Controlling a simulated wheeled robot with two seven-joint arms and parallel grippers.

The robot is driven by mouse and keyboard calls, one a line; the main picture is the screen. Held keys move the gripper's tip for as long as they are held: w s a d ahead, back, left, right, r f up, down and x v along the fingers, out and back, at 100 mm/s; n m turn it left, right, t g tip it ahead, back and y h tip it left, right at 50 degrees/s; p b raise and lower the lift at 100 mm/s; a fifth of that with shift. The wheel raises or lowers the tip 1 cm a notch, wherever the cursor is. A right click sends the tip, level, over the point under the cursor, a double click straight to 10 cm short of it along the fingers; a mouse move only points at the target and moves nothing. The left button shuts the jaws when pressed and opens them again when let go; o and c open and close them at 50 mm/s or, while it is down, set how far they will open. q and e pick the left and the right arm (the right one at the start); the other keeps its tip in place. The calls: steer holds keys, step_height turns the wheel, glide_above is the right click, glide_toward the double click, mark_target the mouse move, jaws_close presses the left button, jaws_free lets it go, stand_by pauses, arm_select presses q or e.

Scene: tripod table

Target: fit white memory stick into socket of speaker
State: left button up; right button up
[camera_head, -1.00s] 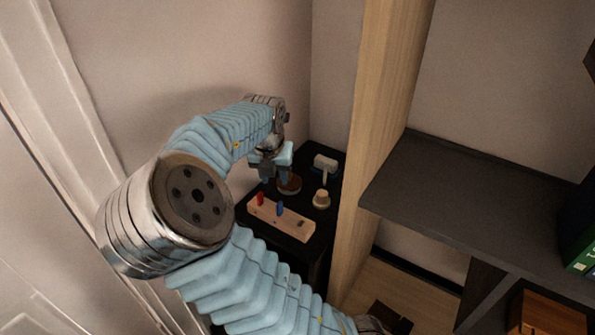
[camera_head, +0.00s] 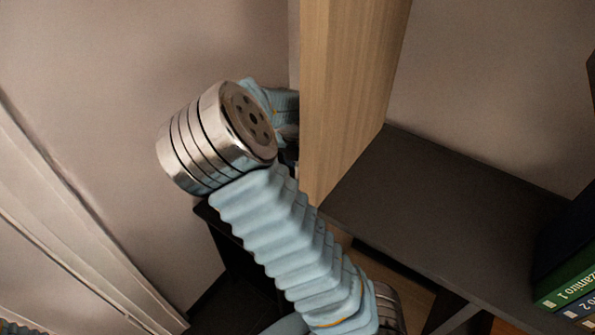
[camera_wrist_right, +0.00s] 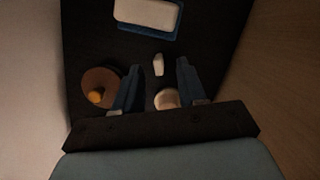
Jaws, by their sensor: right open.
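In the right wrist view my right gripper (camera_wrist_right: 158,66) is open, its two blue-grey fingers spread over the dark table (camera_wrist_right: 205,35). A small white piece, apparently the white memory stick (camera_wrist_right: 158,63), shows in the gap between the fingertips, with space on both sides. A pale round piece (camera_wrist_right: 167,98) lies lower in the gap, partly hidden by the gripper. A white block with a blue edge (camera_wrist_right: 147,14) is beyond the fingertips; I cannot tell whether it is the speaker. In the head view my right arm hides most of the gripper and tabletop. My left gripper is out of view.
A brown round piece with an orange knob (camera_wrist_right: 100,88) is left of the fingers. In the head view a wooden panel (camera_head: 350,90) stands close beside my right arm, and a dark shelf (camera_head: 440,200) with books (camera_head: 570,270) is at right.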

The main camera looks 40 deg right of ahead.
mark_target(297, 164)
steer(key=x, duration=0.5)
steer(key=shift+w+a+f, duration=0.1)
steer(key=shift+f, duration=0.15)
steer(key=shift+c, duration=0.2)
jaws_close()
